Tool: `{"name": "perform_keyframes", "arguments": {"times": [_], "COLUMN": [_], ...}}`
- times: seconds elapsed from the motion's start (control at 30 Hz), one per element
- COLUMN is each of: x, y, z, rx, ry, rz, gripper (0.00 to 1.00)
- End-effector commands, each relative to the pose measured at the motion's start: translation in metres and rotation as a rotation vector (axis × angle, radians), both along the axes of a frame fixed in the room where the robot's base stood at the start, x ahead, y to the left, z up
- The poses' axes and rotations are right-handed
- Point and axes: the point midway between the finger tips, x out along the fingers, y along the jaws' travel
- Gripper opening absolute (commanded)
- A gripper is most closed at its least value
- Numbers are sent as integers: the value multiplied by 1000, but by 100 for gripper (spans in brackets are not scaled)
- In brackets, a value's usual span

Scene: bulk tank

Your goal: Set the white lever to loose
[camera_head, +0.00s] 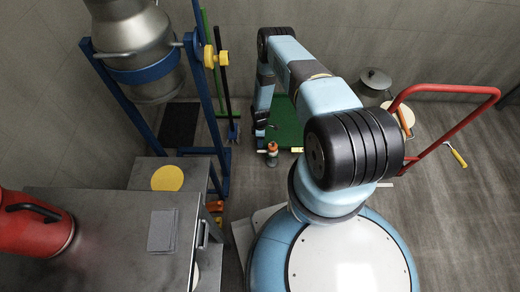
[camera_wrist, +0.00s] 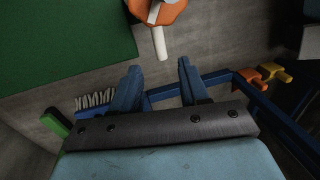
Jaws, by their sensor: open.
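The white lever (camera_wrist: 159,42) shows at the top of the wrist view. It runs down from an orange fitting (camera_wrist: 170,12), with its free end toward my gripper. My gripper (camera_wrist: 158,66) is open, with nothing seen between its two blue fingers. In the picture, the lever's end lies just above the gap between the fingertips; I cannot tell the depth between them. In the head view, a small orange-topped object (camera_head: 272,147) stands on the floor close to the end of my arm. The lever itself is too small to make out there.
A green panel (camera_wrist: 60,40) lies beside the lever. A blue frame (camera_head: 222,165) holds a metal can (camera_head: 130,45) at left. A brush (camera_wrist: 95,100) and orange and yellow handles (camera_wrist: 262,75) are near my gripper. A red-handled cart (camera_head: 445,93) stands right.

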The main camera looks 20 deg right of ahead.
Motion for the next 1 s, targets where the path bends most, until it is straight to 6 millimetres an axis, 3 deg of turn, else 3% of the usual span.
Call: {"name": "perform_keyframes", "arguments": {"times": [0.2,0.43,0.93,1.0], "x": [-7,-11,-13,-13], "y": [2,3,4,4], "z": [-32,-57,-67,-67], "rx": [-1,0,0,0], "ry": [0,-1,0,0], "rz": [1,0,1,1], "gripper": [44,44,44,38]}}
